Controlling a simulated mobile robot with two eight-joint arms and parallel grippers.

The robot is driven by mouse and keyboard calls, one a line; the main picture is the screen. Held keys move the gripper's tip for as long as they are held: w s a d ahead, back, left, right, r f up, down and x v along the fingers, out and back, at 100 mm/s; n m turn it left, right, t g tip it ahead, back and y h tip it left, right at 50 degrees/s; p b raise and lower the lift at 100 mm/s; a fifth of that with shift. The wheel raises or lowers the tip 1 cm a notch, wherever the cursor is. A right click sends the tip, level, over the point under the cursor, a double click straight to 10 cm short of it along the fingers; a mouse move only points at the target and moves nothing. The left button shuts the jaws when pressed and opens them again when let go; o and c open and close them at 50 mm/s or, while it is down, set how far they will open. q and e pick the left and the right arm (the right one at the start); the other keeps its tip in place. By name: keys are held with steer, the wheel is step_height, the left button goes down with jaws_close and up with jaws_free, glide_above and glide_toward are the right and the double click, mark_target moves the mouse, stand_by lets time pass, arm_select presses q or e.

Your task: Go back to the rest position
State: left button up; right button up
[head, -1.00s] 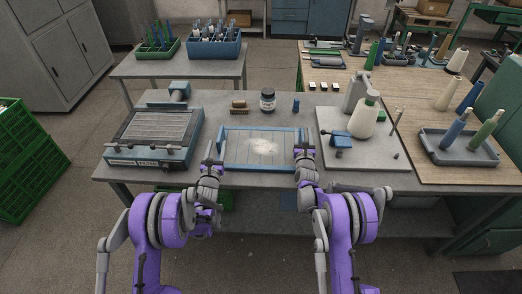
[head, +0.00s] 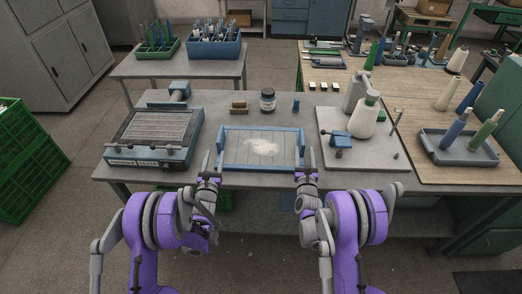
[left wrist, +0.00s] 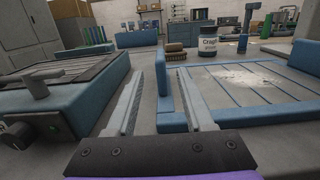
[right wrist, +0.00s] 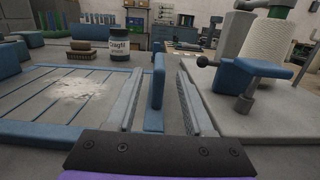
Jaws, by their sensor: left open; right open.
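My left gripper (head: 209,168) is at the front left of the blue-framed tray in the head view. My right gripper (head: 306,170) is at the tray's front right corner. In the right wrist view its fingers (right wrist: 157,95) are apart, and the tray's blue side post (right wrist: 156,92) shows between them; the fingers do not appear closed on it. The blue-framed tray (head: 262,168) lies flat on the grey table with a patch of white powder (head: 262,146) on it.
A blue-grey machine with a ribbed top (head: 155,135) stands to the left. A dark-lidded jar (head: 268,99) and a brown brush (head: 239,106) sit behind the tray. A plate with a white yarn cone (head: 365,115) and a blue clamp (head: 341,140) stands to the right.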

steer(key=shift+s, duration=0.7)
